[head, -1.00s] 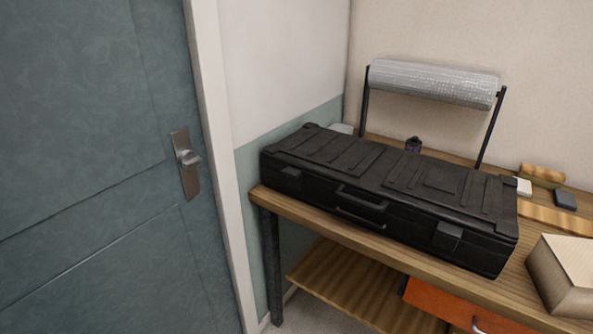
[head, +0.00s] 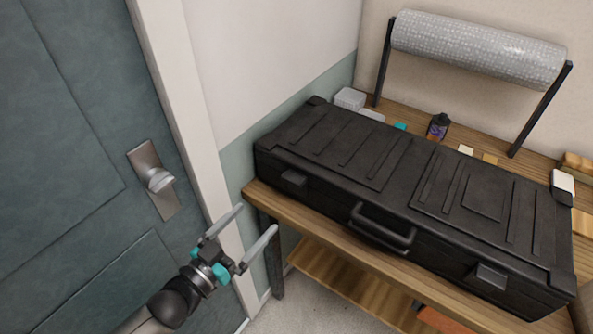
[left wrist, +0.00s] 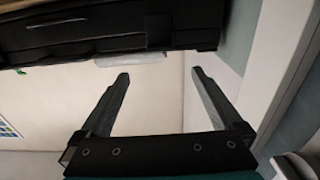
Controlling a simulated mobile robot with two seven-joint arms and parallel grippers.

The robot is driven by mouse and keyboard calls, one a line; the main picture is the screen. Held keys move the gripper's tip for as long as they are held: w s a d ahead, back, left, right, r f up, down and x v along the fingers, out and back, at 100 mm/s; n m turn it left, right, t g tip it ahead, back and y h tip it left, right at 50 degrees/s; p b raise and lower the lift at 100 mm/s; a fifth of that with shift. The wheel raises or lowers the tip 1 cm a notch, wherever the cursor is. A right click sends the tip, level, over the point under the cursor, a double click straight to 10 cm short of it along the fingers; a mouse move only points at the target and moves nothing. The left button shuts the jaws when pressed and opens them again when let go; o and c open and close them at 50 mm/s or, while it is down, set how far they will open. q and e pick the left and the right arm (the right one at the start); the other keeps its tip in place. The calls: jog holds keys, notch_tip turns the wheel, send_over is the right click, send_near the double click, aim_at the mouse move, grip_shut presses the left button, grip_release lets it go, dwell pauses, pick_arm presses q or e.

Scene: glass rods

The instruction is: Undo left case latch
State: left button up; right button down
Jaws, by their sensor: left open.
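A closed black case (head: 400,175) lies flat on the wooden table. Its left latch (head: 293,180) is a small dark block on the front face, near the left end, and looks shut. A right latch (head: 490,277) and a carry handle (head: 382,228) are on the same face. My left gripper (head: 257,219) is open and empty, in front of the table's left end, below and left of the left latch, touching nothing. In the left wrist view the case (left wrist: 100,28) crosses the top, beyond the open fingers (left wrist: 160,75). My right gripper is out of view.
A teal door with a metal handle (head: 158,182) and a white frame stand close on the left. A wrap roll (head: 478,48) on a stand, a small dark bottle (head: 438,127) and clear containers (head: 350,98) are behind the case. A lower shelf (head: 340,280) is under the table.

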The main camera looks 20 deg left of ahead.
aim_at(290, 183)
pick_arm(q)
jog(key=b+x, duration=0.1)
jog(key=x, duration=1.3)
jog(key=shift+w+d+f, duration=0.1)
jog(key=shift+w, duration=0.1)
grip_shut()
dwell(0.4)
